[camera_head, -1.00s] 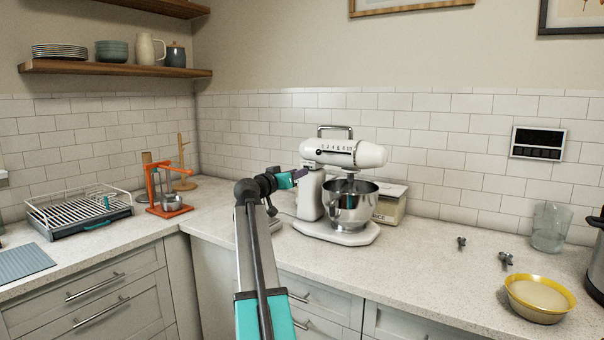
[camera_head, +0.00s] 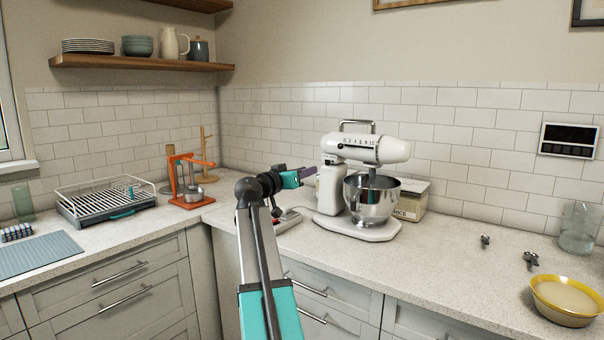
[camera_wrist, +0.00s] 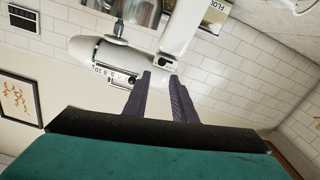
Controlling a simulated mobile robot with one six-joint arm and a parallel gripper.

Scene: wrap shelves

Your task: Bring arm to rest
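My gripper (camera_head: 308,171) is at the end of my teal and black arm, above the counter just left of the stand mixer. In the wrist view my gripper (camera_wrist: 160,76) has two dark fingers with a gap between them and nothing held. The white stand mixer (camera_head: 362,147) with its steel bowl (camera_head: 370,201) stands upright on the counter behind and right of my gripper. In the wrist view the mixer (camera_wrist: 95,58) appears upside down beyond the fingertips. I cannot tell from these views how far the fingertips are from the mixer.
The counter (camera_head: 440,245) has free room right of the mixer, before two small metal items and a yellow bowl (camera_head: 565,298). An orange stand (camera_head: 190,180) and a dish rack (camera_head: 105,200) are to the left. A wooden shelf (camera_head: 140,64) hangs above.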

